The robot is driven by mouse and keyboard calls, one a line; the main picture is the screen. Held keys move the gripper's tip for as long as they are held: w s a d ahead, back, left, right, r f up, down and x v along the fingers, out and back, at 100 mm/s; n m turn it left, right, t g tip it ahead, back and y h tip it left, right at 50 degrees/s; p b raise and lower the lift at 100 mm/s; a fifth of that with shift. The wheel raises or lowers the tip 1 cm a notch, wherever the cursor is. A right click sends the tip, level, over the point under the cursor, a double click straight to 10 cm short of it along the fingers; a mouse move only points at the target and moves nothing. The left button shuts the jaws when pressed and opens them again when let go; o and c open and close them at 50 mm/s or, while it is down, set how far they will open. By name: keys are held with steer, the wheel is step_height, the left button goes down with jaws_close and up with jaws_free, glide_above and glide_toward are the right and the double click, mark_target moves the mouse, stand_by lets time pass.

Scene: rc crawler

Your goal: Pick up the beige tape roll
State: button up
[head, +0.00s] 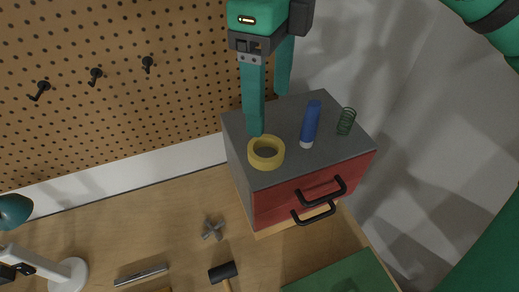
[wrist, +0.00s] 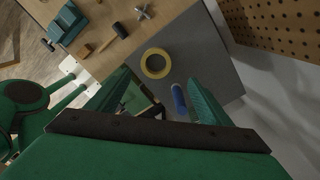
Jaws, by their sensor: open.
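The beige tape roll (head: 266,153) lies flat on the grey top of a drawer cabinet (head: 331,148), near its front left corner. It looks yellowish, and its hole faces up. In the wrist view the tape roll (wrist: 156,63) shows beyond my fingertips, with nothing between the jaws and it. My gripper (head: 268,115) is open and points down over the cabinet's left and back part. In the head view one finger's tip appears just behind the roll; I cannot tell its height above the top. In the wrist view my gripper (wrist: 160,85) has its fingers spread apart and empty.
A blue tube with a pale cap (head: 311,124) and a green spring (head: 346,121) are on the cabinet right of the roll. The red drawers have black handles (head: 321,191). A pegboard (head: 110,80) stands behind. A hammer (head: 223,272) and a lamp (head: 68,275) are on the wooden bench.

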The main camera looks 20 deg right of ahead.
glide_above(266, 156)
steer(key=f, duration=0.4)
steer(key=shift+w+d+f, duration=0.1)
steer(key=shift+w+d, duration=0.15)
steer(key=shift+w, duration=0.05)
steer(key=shift+s+a+f, duration=0.15)
steer(key=shift+f, duration=1.2)
steer(key=shift+s+a+f, duration=0.1)
steer(key=shift+s+f, duration=0.05)
steer(key=shift+f, duration=1.2)
steer(key=c, duration=1.1)
